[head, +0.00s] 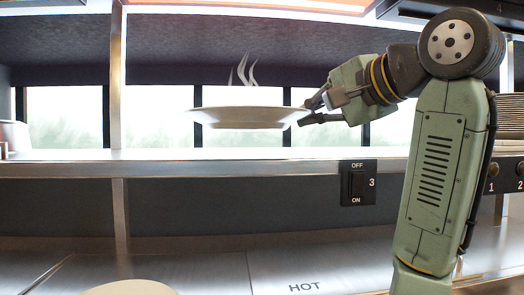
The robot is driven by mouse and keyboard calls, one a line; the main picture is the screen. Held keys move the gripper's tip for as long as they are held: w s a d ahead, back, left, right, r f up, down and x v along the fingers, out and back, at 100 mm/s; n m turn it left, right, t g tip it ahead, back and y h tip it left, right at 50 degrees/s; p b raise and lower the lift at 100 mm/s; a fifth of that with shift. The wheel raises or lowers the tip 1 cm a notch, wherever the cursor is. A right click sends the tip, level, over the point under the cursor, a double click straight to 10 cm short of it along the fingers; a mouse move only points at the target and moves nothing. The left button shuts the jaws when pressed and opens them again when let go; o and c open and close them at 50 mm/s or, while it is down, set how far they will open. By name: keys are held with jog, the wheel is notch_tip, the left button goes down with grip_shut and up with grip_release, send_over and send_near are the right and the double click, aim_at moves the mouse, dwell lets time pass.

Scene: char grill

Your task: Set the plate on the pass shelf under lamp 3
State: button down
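A wide white plate (245,116) is near the middle of the head view, seen almost edge-on and roughly level. White wisps of steam rise above it. My gripper (308,108) is shut on the plate's right rim. The plate appears above the metal pass shelf (230,161), with a strip of window between its underside and the shelf edge. Its depth over the shelf is hard to tell. An orange-glowing panel (265,5) shows overhead, partly cut off.
A metal post (118,75) stands left of the plate. A stack of plates (509,122) is at the far right, above switches 1 and 2 (505,172). Below is a steel counter marked HOT (215,270), with a pale round object (130,288) at its front.

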jog(key=w+p, duration=0.2)
jog(key=w, duration=0.3)
jog(key=w+p, duration=0.2)
jog(key=w, duration=0.3)
jog(key=w+f+p, duration=0.1)
jog(key=w+p, duration=0.1)
jog(key=w, duration=0.3)
jog(key=shift+a, duration=0.1)
jog(key=shift+w, duration=0.3)
jog(key=shift+f, duration=0.3)
jog(key=shift+f+p, duration=0.4)
jog(key=shift+f, duration=1.15)
jog(key=shift+f, duration=0.15)
jog(key=c, duration=2.3)
grip_release()
jog(key=shift+f, duration=0.1)
jog(key=shift+o, duration=1.1)
